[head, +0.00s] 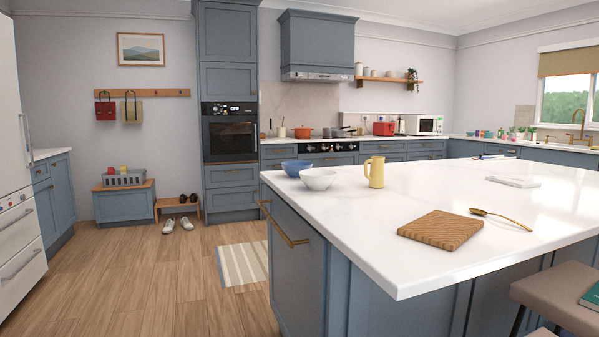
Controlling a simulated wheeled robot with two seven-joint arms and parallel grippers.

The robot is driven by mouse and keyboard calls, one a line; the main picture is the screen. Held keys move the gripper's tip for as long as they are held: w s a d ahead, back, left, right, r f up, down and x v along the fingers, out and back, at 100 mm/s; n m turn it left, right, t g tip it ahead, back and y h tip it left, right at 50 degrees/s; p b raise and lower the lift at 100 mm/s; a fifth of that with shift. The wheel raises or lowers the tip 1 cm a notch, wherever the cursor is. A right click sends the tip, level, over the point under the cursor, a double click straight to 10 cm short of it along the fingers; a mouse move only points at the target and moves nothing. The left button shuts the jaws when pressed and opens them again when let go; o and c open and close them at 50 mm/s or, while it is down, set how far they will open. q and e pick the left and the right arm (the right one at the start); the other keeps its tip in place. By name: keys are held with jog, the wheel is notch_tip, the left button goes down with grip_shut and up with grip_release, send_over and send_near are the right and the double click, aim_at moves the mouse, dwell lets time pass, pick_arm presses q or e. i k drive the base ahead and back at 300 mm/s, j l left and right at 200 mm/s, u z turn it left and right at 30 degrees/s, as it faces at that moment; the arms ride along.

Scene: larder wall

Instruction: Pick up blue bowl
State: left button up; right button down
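The blue bowl (297,167) stands upright on the white island worktop, near its far left corner. A white bowl (318,179) stands just in front of it and to the right, and overlaps a little of its lower edge in the picture. Neither of my grippers shows in the head view, so I cannot see whether they are open or shut.
On the island worktop (350,228) a yellow jug (375,172) stands right of the bowls. A wooden board (441,230) and a gold spoon (500,217) lie nearer. Stools (560,300) stand at the right. The wooden floor (150,285) left of the island is mostly clear.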

aim_at(292, 167)
jog(key=u, duration=1.1)
jog(key=i+u, duration=0.1)
jog(key=i, duration=4.8)
jog(key=i+z, duration=0.2)
jog(key=z, duration=0.25)
jog(key=i+j+z, duration=0.1)
jog(key=z, duration=0.3)
jog(key=i+j+z, duration=0.2)
jog(key=z, duration=0.25)
jog(key=i+j+z, duration=0.25)
jog(key=z, duration=0.2)
